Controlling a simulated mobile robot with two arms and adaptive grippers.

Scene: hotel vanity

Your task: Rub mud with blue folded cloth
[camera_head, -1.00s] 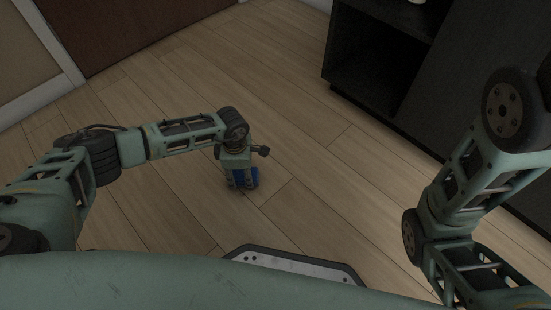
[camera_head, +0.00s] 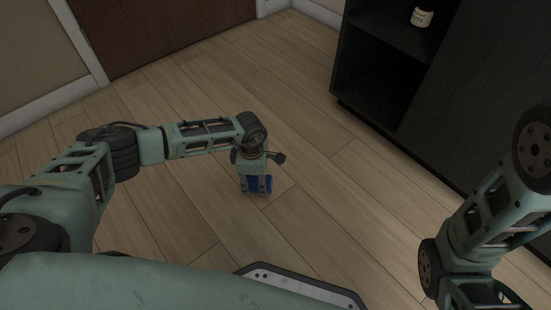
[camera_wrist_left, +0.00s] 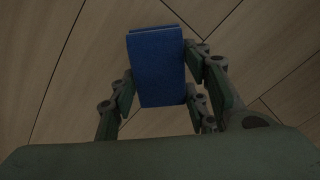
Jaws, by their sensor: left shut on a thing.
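The blue folded cloth (camera_wrist_left: 158,70) is held between the fingers of my left gripper (camera_head: 255,188), which is shut on it. In the head view the cloth (camera_head: 262,184) shows as a small blue patch between and beside the fingers, low over the wooden floor. In the left wrist view it is a flat, upright folded block between the two fingers. I cannot tell whether it touches the floor. No mud is clearly visible in either view. My right arm is at the right edge of the head view; its gripper is out of frame.
Light wooden floor (camera_head: 330,200) lies open around the left gripper. A black open cabinet (camera_head: 450,110) stands at the upper right, with a small pale labelled jar (camera_head: 421,17) on its shelf. A brown door (camera_head: 150,30) is at the back.

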